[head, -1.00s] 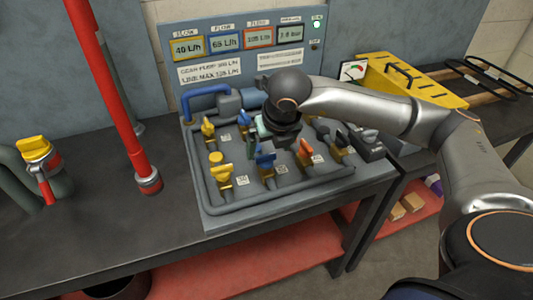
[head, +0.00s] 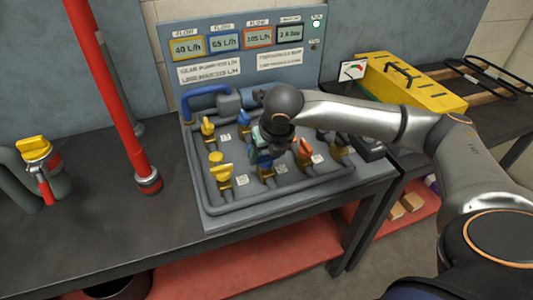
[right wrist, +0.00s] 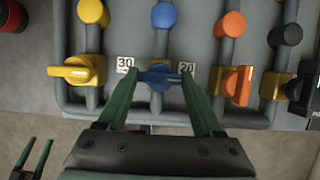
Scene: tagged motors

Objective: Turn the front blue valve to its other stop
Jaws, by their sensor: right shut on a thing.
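The front blue valve (right wrist: 158,77) has a blue handle lying crosswise to its grey pipe, between the white labels 30 and 20. In the head view the valve (head: 265,160) is partly hidden by my gripper. My right gripper (right wrist: 158,76) has its green fingers on the two ends of that handle and is shut on it. In the head view the right gripper (head: 264,150) reaches down over the panel. Another green-fingered gripper, my left one (right wrist: 37,142), shows at the wrist view's lower left corner, its fingers apart and empty.
A yellow valve (right wrist: 85,72) stands left of the blue one and an orange valve (right wrist: 233,84) right, both close to the fingers. A display board (head: 240,45) rises behind. A red upright pipe (head: 115,95) stands left.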

